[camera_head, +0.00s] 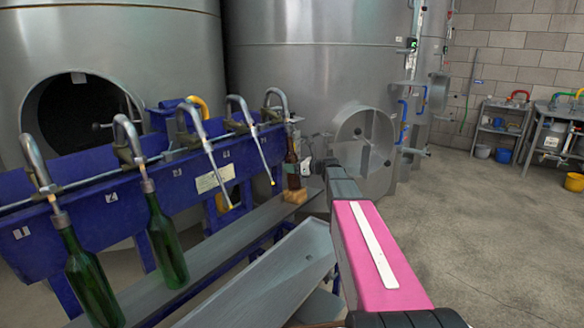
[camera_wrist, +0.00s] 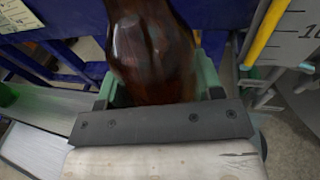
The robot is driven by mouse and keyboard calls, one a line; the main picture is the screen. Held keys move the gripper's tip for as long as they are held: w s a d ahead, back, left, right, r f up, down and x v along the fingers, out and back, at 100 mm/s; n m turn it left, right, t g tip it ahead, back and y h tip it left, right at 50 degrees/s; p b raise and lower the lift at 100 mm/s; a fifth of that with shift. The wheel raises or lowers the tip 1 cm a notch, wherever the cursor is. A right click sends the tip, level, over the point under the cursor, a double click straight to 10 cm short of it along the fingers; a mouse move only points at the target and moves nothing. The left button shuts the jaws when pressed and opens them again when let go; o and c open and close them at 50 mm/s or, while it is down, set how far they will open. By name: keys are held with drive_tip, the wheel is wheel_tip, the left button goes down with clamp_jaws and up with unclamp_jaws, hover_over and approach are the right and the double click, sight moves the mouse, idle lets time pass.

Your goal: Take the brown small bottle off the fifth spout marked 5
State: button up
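The brown bottle (camera_head: 292,168) is upright at the fifth spout (camera_head: 277,97), the farthest in the row, with its base at a small wooden block (camera_head: 295,196). My gripper (camera_head: 308,174) reaches it from the right at body height. In the wrist view the brown bottle (camera_wrist: 150,50) fills the space between the green fingers of my gripper (camera_wrist: 155,90). One finger is on each side, close to the glass. I cannot tell whether both press on it. The bottle's mouth and base are outside the wrist view.
Green bottles hang at the first (camera_head: 92,280) and second (camera_head: 166,240) spouts. The third and fourth spouts have no bottle. A grey shelf (camera_head: 215,248) and a sloping tray (camera_head: 270,285) lie below. Steel tanks (camera_head: 310,70) stand behind.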

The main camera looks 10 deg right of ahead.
sight(297, 159)
drive_tip(key=shift+f, duration=0.1)
drive_tip(key=shift+c, duration=0.6)
drive_tip(key=shift+w+r, duration=0.1)
drive_tip(key=shift+r, duration=1)
drive_tip(key=shift+s+d+r+g+h, duration=0.4)
drive_tip(key=shift+s+d+r+h, duration=0.35)
drive_tip(key=shift+s, duration=0.1)
drive_tip(key=shift+s+d+r+m+g+h, duration=0.3)
drive_tip(key=shift+s+d+r+g+h, duration=0.25)
drive_tip(key=shift+s+d+r, duration=0.3)
drive_tip(key=shift+s+d+f, duration=0.95)
drive_tip(key=shift+d+f, duration=0.05)
drive_tip(key=shift+f, duration=2.05)
drive_tip(key=shift+s+d+f, duration=0.95)
drive_tip(key=shift+s+f, duration=0.05)
drive_tip(key=shift+f, duration=2.1)
drive_tip(key=shift+s+d+f, duration=0.95)
drive_tip(key=shift+d+f, duration=0.05)
drive_tip(key=shift+f, duration=2.05)
drive_tip(key=shift+s+d, duration=0.1)
drive_tip(key=shift+s, duration=0.05)
drive_tip(key=s+d+r, duration=0.2)
drive_tip(key=s+d, duration=0.2)
drive_tip(key=shift+s+d, duration=0.4)
